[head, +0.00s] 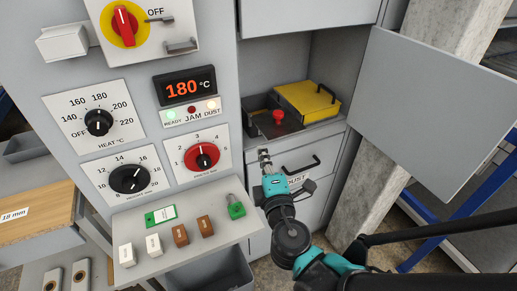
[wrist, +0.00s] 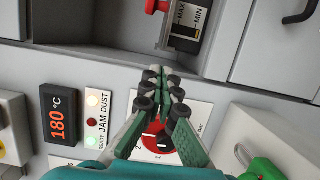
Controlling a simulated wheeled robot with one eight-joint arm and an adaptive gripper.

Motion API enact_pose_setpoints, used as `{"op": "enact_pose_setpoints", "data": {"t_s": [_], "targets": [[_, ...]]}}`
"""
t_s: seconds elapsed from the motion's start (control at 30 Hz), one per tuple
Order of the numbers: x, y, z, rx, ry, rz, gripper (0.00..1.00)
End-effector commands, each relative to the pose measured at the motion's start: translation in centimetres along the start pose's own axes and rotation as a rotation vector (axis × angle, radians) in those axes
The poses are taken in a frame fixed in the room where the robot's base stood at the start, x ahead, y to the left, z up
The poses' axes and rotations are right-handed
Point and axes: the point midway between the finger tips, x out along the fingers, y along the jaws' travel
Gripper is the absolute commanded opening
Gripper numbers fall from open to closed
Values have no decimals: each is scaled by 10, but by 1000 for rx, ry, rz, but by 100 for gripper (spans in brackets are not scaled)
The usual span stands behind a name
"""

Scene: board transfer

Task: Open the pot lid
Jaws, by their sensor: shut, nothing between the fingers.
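In the head view a yellow lid (head: 305,101) with a dark handle lies flat at the right inside the open cabinet recess. To its left is a dark pot section (head: 262,122) with a red knob (head: 278,116) on it. The red knob also shows at the top of the wrist view (wrist: 156,6), above a MAX/MIN gauge (wrist: 188,20); the yellow lid is out of that view. My gripper (head: 264,153) is shut and empty, in front of and below the recess, apart from lid and knob. In the wrist view its fingertips (wrist: 163,76) point towards the recess.
A grey door (head: 438,105) stands open to the right of the recess. Left is a control panel with dials and a 180 °C display (head: 185,88). A shelf (head: 190,258) with small blocks juts out below. A drawer with a dark handle (head: 301,167) is beneath the recess.

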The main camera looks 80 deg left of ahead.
Motion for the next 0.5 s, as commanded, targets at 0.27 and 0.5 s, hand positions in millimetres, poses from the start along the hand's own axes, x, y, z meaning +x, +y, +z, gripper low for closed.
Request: {"op": "enact_pose_setpoints", "data": {"t_s": [0.27, 0.5], "targets": [[-43, 0, 9, 0, 1, 0, 0], [-64, 0, 14, 0, 0, 0, 0]]}}
